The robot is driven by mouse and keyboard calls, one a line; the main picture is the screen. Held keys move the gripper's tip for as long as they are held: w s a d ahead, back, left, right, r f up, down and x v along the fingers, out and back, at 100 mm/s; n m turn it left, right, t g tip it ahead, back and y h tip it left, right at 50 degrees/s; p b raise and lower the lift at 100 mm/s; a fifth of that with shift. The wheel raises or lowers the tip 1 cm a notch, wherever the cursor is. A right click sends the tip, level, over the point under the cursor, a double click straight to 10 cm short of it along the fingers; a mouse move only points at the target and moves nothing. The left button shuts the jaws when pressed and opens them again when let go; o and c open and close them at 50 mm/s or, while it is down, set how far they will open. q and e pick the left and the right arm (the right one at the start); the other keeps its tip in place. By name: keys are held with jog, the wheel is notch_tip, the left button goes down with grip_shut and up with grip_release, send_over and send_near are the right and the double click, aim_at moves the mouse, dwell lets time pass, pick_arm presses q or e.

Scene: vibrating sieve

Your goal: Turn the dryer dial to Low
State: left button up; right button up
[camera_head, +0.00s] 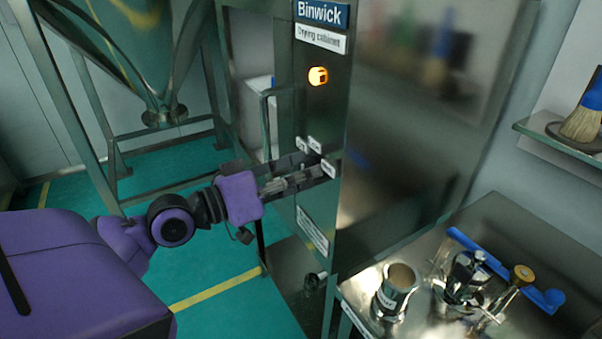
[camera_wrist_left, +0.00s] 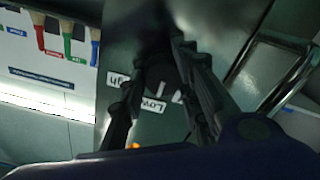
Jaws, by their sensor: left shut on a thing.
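The drying cabinet (camera_head: 345,130) stands upright with a blue "Binwick" sign and a lit amber lamp (camera_head: 318,76) on its narrow front panel. My left gripper (camera_head: 322,172) reaches that panel from the left, below several small white labels. In the left wrist view, the gripper (camera_wrist_left: 160,62) is shut on the dark round dial (camera_wrist_left: 161,74), one finger on each side. A short pale mark shows on the dial close to the "Low" label (camera_wrist_left: 153,104). Another label (camera_wrist_left: 118,80) is partly readable as "High". In the head view the fingers hide the dial. My right gripper is out of view.
A steel bench (camera_head: 420,322) at the lower right holds a metal cup (camera_head: 396,292), metal fittings and a blue-handled tool. A brush (camera_head: 585,118) rests on a shelf at right. A hopper (camera_head: 135,50) on a frame stands behind left. A cabinet handle (camera_head: 265,125) is near my wrist.

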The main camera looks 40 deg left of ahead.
pick_arm(q)
jog(key=shift+d+r, duration=0.15)
jog(key=shift+r, duration=0.25)
jog(key=o, duration=1)
jog(key=shift+d, duration=0.1)
jog(key=shift+f, duration=0.2)
jog(key=shift+s, duration=0.1)
jog(key=shift+v, duration=5.95)
